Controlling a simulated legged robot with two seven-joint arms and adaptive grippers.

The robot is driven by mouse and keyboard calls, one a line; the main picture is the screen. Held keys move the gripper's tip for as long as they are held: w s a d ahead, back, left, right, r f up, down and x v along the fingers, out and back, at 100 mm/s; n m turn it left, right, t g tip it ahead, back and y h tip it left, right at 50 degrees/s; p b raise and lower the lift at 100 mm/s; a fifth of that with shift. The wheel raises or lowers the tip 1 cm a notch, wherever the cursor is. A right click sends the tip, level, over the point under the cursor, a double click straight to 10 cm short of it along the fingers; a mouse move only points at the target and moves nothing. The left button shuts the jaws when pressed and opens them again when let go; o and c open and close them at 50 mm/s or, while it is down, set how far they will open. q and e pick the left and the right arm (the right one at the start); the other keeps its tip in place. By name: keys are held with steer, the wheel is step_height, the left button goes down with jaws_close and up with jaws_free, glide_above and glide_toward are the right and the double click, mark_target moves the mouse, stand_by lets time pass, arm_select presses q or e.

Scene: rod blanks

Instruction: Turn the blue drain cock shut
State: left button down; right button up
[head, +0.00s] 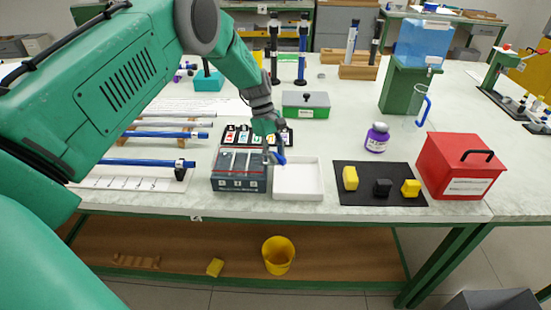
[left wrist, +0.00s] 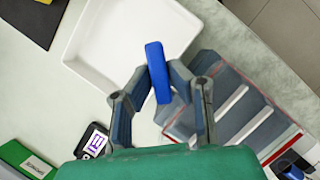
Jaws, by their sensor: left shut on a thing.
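My left gripper (head: 275,147) is shut on a short blue piece (head: 281,156), above the gap between the grey sorting box and the white tray. In the left wrist view the gripper (left wrist: 158,88) pinches the blue piece (left wrist: 157,70) between its fingertips, with one end sticking out past them. A light-blue water tank (head: 424,42) stands on a green stand (head: 402,92) at the back right, far from my left gripper. A small fitting shows low on the tank's front; its handle's position is too small to tell. My right gripper is not in view.
The white tray (head: 298,192) looks empty; the grey box (head: 240,184) has several compartments. A clear jug (head: 423,104) with a blue handle stands below the tank. A purple jar (head: 377,138), a black mat (head: 344,196) with blocks and a red box (head: 459,165) occupy the right side.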

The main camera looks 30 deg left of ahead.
arm_select(q)
steer(key=m, duration=0.1)
steer(key=m+g+b, duration=0.1)
steer(key=m, duration=0.1)
steer(key=m+b, duration=0.1)
steer(key=shift+w+d+r+m+g+y, duration=0.15)
steer(key=shift+d+m+g+y, duration=0.1)
steer(key=shift+m+g+y, duration=0.15)
steer(key=m, duration=0.1)
steer(key=m+b, duration=0.1)
steer(key=m, duration=0.1)
steer(key=m+g+y, duration=0.1)
steer(key=shift+s+a+m, duration=0.1)
steer(key=shift+s+m, duration=0.15)
steer(key=shift+m, duration=0.05)
steer(key=shift+a, duration=0.1)
steer(key=c, duration=1.5)
jaws_free()
steer(key=shift+s, duration=0.1)
steer(key=shift+c, duration=0.2)
steer(key=shift+s+y, duration=0.15)
steer(key=shift+y, duration=0.15)
